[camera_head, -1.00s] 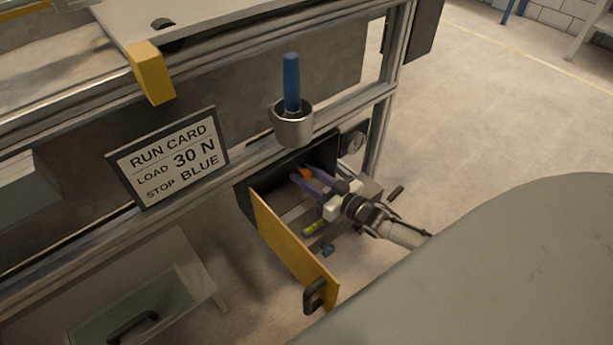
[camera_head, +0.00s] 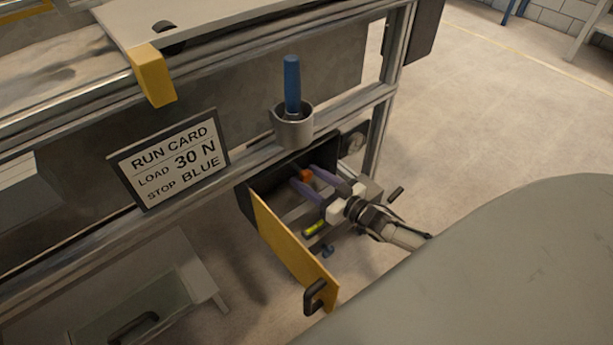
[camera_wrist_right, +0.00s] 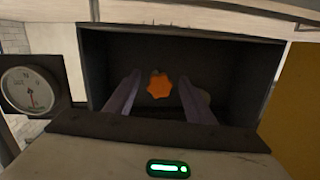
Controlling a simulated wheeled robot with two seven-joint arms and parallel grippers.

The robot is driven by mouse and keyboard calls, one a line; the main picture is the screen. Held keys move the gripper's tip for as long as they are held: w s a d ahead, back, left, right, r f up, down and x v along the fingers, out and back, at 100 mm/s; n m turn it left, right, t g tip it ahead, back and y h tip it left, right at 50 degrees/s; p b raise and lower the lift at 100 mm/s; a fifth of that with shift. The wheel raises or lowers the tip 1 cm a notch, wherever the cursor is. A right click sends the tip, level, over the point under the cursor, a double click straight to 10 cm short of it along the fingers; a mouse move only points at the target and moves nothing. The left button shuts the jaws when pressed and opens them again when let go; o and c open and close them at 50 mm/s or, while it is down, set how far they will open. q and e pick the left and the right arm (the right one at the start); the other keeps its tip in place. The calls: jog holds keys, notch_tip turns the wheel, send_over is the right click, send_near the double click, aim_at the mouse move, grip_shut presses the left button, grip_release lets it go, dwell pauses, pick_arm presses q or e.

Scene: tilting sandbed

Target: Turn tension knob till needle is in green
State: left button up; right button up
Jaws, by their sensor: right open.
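The orange lobed knob (camera_head: 306,175) sits inside a dark open box (camera_wrist_right: 245,75) under the bench rail; it shows whole in the right wrist view (camera_wrist_right: 163,87). My right gripper (camera_head: 303,178) reaches into the box, its two purple fingers open, one on each side of the knob. In the right wrist view there is a gap between the knob and each finger; I cannot tell the depth between them. The round dial gauge (camera_wrist_right: 32,92) is left of the box in the wrist view, its face too small to read surely. My left gripper is not in view.
A yellow panel with a black handle (camera_head: 290,252) stands at the front of the box. A cup (camera_head: 293,126) holding a blue-handled tool is above. The run card (camera_head: 170,158) reads load 30 N, stop blue. A green-lit strip (camera_wrist_right: 168,168) lies below the box opening.

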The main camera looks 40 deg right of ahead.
pick_arm(q)
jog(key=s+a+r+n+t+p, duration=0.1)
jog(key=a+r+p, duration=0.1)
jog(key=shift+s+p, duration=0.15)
jog(key=shift+p, duration=0.25)
pick_arm(e)
jog(key=f+v, duration=0.1)
jog(key=v, duration=0.8)
jog(key=shift+s+r, duration=0.2)
jog(key=shift+r, duration=0.3)
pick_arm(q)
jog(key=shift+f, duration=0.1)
pick_arm(e)
jog(key=shift+s, duration=0.1)
